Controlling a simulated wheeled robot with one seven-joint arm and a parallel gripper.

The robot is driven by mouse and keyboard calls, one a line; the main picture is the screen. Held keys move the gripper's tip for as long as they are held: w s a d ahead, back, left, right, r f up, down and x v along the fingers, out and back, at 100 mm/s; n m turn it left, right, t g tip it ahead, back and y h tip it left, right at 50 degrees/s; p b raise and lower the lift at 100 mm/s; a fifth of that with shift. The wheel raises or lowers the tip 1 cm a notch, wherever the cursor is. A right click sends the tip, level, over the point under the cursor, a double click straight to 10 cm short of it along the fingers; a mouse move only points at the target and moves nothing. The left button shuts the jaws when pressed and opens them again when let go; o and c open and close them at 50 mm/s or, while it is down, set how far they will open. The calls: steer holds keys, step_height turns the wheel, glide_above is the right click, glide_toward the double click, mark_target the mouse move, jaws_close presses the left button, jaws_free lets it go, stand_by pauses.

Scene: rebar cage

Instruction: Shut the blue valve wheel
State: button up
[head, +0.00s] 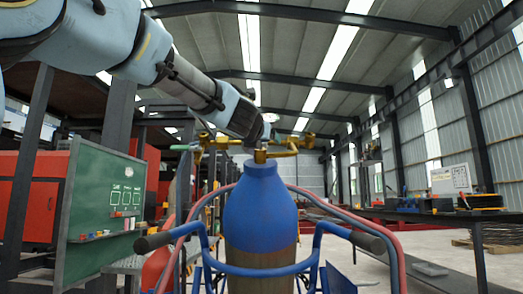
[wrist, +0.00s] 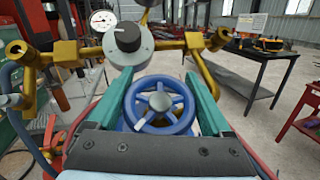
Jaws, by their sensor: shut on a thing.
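In the head view my gripper (head: 262,134) is at the top of the blue gas cylinder (head: 262,205), by the brass fittings. The wheel itself is hidden there behind my gripper and arm.
A grey regulator knob (wrist: 127,37), a pressure gauge (wrist: 103,20) and brass pipes (wrist: 203,70) stand just beyond the wheel. Red and blue hoses (head: 392,250) and the blue trolley handles (head: 350,234) surround the cylinder. A green board (head: 105,205) stands at left.

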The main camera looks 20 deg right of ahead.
steer(key=shift+s+d+f+m+g+h+b, duration=0.1)
steer(key=shift+m+g+h+b, duration=0.25)
steer(key=shift+m, duration=0.1)
steer(key=shift+s+d+f+m+g+h+b, duration=0.1)
steer(key=shift+m+g+h+b, duration=0.15)
steer(key=shift+m+g+b, duration=0.15)
steer(key=shift+w+m+g+h, duration=0.1)
steer(key=shift+m+g+h, duration=0.2)
steer(key=shift+m, duration=0.15)
